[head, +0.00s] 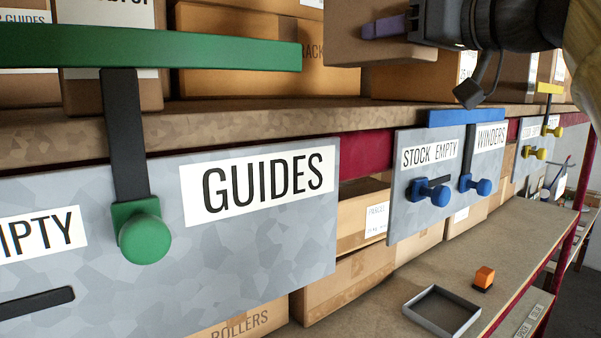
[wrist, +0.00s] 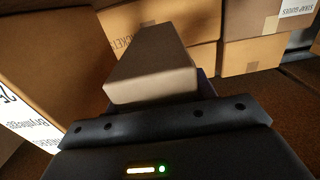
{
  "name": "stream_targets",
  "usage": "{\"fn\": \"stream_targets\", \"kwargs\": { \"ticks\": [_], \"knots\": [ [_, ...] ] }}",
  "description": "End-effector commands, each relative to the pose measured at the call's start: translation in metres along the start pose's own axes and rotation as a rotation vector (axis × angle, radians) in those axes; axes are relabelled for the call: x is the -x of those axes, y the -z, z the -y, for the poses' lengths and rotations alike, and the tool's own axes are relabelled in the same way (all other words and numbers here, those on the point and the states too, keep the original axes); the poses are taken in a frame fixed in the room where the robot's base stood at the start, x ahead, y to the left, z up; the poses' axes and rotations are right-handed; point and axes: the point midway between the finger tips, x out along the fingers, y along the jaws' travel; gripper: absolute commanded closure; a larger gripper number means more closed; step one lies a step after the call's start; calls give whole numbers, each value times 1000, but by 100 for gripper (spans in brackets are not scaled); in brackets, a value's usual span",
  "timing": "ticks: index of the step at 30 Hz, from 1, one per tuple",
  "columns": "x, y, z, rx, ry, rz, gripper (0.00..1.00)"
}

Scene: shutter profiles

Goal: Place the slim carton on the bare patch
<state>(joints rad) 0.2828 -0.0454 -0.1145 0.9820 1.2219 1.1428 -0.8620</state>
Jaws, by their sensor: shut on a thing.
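My gripper (head: 390,28) is at the upper right of the head view, in front of the upper shelf. It is shut on the slim carton (wrist: 150,82), whose plain tan end shows in the wrist view, pointing away from my gripper. In the head view a brown carton face (head: 345,45) shows beside the purple finger, clear of the shelf, and looks like the held carton. Part of it is cut off by the top edge. I cannot make out which spot is the bare patch.
Cartons (head: 240,65) line the upper shelf (head: 250,122). A large labelled carton (wrist: 45,65) is close at left in the wrist view. Grey signs (head: 250,240) hang below the shelf edge.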

Motion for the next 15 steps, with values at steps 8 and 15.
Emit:
{"fn": "stream_targets", "kwargs": {
  "ticks": [8,15],
  "knots": [
    [0,-21,1,-1,1,-2,82],
    [0,-38,1,-2,0,-2,82]
  ]
}}
